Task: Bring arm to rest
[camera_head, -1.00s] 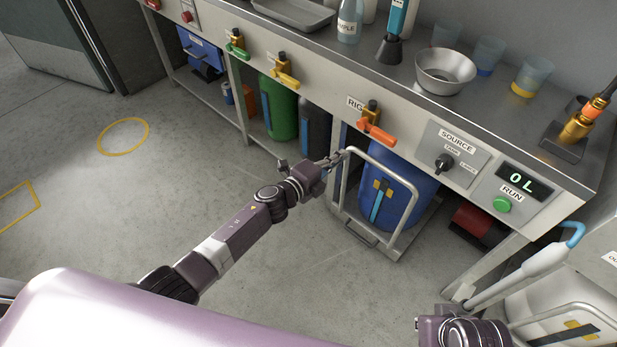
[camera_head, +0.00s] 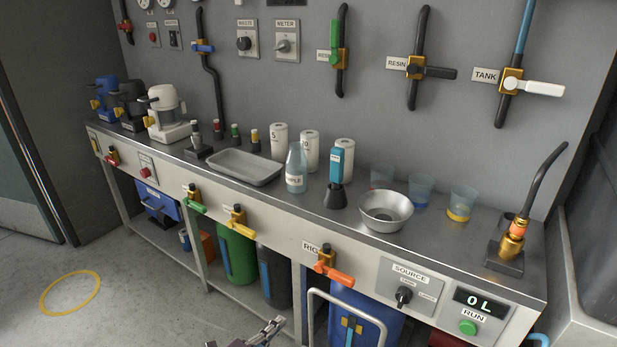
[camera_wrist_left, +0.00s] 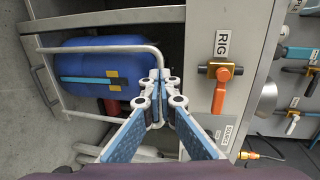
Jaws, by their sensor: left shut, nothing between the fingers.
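My left gripper (camera_head: 262,333) shows at the bottom edge of the head view, in front of the bench and left of the grey cart handle (camera_head: 345,296). In the left wrist view its blue-padded fingers (camera_wrist_left: 162,80) are closed together with nothing between them. Beyond them are the blue drum (camera_wrist_left: 85,62) on its cart and the orange RIG valve handle (camera_wrist_left: 219,97). The gripper looks close to the cart's handle frame, but I cannot tell whether it touches. My right gripper is not in view.
The steel bench (camera_head: 300,215) holds a tray (camera_head: 247,166), a sample bottle (camera_head: 296,168), a metal bowl (camera_head: 386,210) and cups. Valve handles stick out along its front, including an orange one (camera_head: 333,272). Open floor (camera_head: 110,300) lies at the left.

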